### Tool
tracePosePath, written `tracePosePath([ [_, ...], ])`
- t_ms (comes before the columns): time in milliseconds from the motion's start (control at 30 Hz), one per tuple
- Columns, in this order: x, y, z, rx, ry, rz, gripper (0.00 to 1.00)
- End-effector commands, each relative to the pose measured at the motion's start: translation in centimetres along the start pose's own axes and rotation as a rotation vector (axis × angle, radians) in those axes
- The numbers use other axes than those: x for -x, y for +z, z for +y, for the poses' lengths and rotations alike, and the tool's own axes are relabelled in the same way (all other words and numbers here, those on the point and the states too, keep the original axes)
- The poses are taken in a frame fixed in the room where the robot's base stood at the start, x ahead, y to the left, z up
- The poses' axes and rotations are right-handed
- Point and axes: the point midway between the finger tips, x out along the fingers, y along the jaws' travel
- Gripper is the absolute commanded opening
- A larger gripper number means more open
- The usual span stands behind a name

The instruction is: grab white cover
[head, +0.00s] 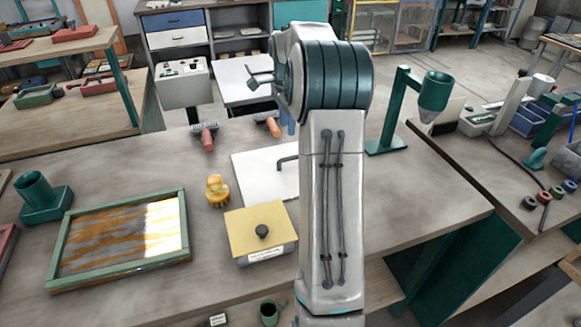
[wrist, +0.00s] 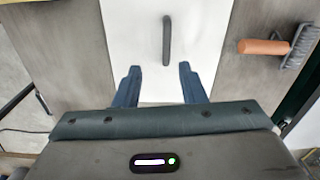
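The white cover (head: 257,178) is a flat white panel lying on the big table, with a dark bar handle on it. My arm hides its right part in the head view. In the wrist view the cover (wrist: 190,25) fills the middle, with its handle (wrist: 167,40) upright in the picture. My gripper (wrist: 159,67) is open, with its two blue fingers apart and nothing held. The handle lies just beyond the fingertips, roughly centred between them. The height of the fingers above the cover cannot be told. In the head view my arm mostly hides the gripper.
Orange-handled brushes (head: 206,138) lie behind the cover. A green funnel stand (head: 434,92) is at right. Bare tabletop lies right of my arm.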

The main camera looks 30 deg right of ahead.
Motion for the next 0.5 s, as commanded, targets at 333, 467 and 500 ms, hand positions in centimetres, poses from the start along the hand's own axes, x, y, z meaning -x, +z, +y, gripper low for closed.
tracePosePath([
  [333, -3.2, -2.0, -0.8, -0.103, 0.015, -0.013, 0.37],
  [467, -5.8, -1.9, -0.8, -0.102, 0.015, -0.012, 0.37],
  [500, -6.6, -1.9, -0.8, -0.101, 0.015, -0.013, 0.37],
])
